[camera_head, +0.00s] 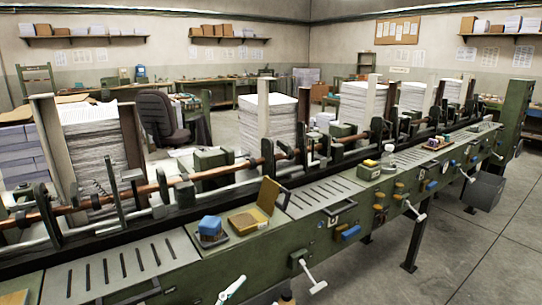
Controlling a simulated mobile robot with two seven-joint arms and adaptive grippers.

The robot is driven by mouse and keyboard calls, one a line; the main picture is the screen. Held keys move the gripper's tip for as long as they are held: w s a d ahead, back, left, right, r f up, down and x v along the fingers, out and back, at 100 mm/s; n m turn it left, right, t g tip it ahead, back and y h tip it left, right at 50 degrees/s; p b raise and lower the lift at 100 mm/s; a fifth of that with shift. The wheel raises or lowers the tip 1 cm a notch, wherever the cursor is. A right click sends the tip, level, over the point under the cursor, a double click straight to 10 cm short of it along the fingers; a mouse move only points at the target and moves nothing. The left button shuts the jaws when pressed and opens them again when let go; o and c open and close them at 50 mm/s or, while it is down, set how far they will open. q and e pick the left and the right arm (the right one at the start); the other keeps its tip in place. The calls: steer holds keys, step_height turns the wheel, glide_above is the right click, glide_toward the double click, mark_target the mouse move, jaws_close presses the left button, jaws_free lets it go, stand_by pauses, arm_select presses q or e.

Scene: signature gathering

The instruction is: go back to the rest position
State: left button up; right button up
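Neither of my grippers shows in the head view, and no part of my arms can be made out. The long green gathering machine (335,240) runs from the lower left to the upper right in front of me. Its slotted grey top plates (110,270) face up. A blue block (210,226) sits on a dark pad on the machine's top. Beside it is an open yellow-tan box (248,218) with its lid raised.
White crank handles (313,279) stick out from the machine's front. Tall paper stacks (95,150) stand behind it, with a dark chair (160,117) further back. A dark bin (484,192) stands at the right. The concrete floor (460,260) at lower right is clear.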

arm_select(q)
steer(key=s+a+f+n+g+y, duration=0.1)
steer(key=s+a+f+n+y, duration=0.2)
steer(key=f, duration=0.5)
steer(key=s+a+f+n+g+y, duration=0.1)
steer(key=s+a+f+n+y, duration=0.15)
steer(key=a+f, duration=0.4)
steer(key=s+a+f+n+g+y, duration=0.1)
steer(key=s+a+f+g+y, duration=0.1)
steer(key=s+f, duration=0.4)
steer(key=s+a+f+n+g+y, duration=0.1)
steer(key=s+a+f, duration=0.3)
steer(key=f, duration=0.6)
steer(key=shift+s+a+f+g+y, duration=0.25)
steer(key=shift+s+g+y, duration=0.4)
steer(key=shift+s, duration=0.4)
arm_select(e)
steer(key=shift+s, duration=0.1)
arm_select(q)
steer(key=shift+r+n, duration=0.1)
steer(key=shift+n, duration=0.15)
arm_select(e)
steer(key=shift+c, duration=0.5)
